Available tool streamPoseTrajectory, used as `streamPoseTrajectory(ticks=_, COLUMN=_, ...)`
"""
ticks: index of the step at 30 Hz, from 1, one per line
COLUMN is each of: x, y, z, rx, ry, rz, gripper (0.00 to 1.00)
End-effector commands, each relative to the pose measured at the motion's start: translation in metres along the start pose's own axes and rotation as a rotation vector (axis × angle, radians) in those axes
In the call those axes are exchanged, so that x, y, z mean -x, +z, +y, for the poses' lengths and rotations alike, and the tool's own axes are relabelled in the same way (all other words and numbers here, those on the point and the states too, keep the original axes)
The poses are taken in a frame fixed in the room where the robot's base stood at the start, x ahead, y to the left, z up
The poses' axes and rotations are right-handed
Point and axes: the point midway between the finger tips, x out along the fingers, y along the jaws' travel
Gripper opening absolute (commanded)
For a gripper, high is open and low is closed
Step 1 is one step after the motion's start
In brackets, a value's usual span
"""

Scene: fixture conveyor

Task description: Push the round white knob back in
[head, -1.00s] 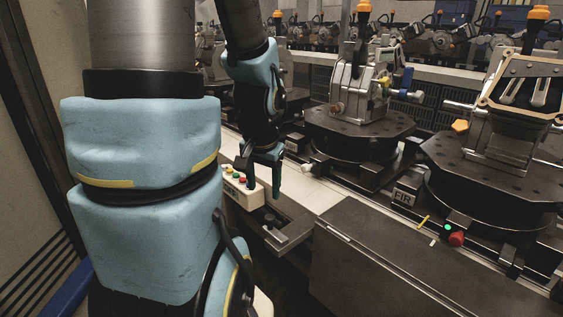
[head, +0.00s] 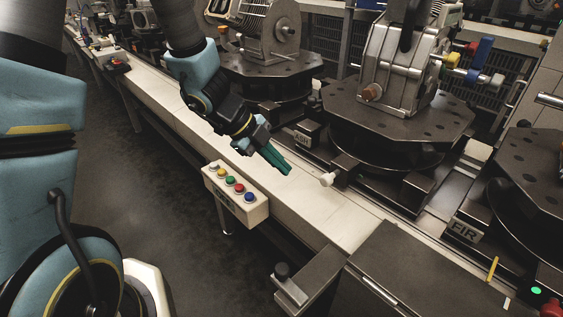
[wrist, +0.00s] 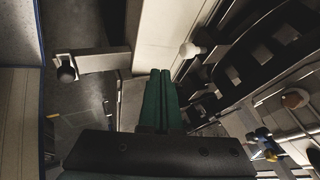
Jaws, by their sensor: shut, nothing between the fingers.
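The round white knob (head: 327,179) sticks out toward the white rail from the dark base under a machine fixture. It also shows in the wrist view (wrist: 188,51), ahead and right of the fingertips. My gripper (head: 287,170) has green fingers pressed together, with nothing between them. In the head view the fingertips are just left of the knob, with a gap between; they point toward its side. The closed fingers show in the wrist view (wrist: 160,73) at the middle.
A button box (head: 237,194) with several coloured buttons is below my gripper on the rail's front edge. The dark turntable (head: 395,130) bears a metal fixture behind the knob. A dark bracket (head: 303,280) projects at the front. The white rail top (head: 330,222) near the knob is clear.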

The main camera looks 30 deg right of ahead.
Motion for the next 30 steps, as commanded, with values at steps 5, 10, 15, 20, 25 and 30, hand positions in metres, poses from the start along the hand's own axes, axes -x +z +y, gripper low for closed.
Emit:
streamPoseTrajectory(ticks=5, x=-0.029, y=0.001, z=0.002, rx=0.003, ry=0.002, rz=0.001, gripper=0.00)
streamPoseTrajectory(ticks=10, x=-0.065, y=0.002, z=0.002, rx=0.004, ry=0.002, rz=0.000, gripper=0.00)
streamPoseTrajectory(ticks=15, x=-0.098, y=0.002, z=0.002, rx=0.005, ry=0.002, rz=-0.002, gripper=0.00)
streamPoseTrajectory(ticks=20, x=-0.104, y=0.000, z=-0.023, rx=0.003, ry=-0.001, rz=-0.003, gripper=0.00)
streamPoseTrajectory(ticks=25, x=-0.111, y=0.002, z=-0.034, rx=0.004, ry=-0.001, rz=-0.005, gripper=0.00)
streamPoseTrajectory(ticks=30, x=-0.113, y=0.002, z=-0.036, rx=0.004, ry=-0.002, rz=-0.005, gripper=0.00)
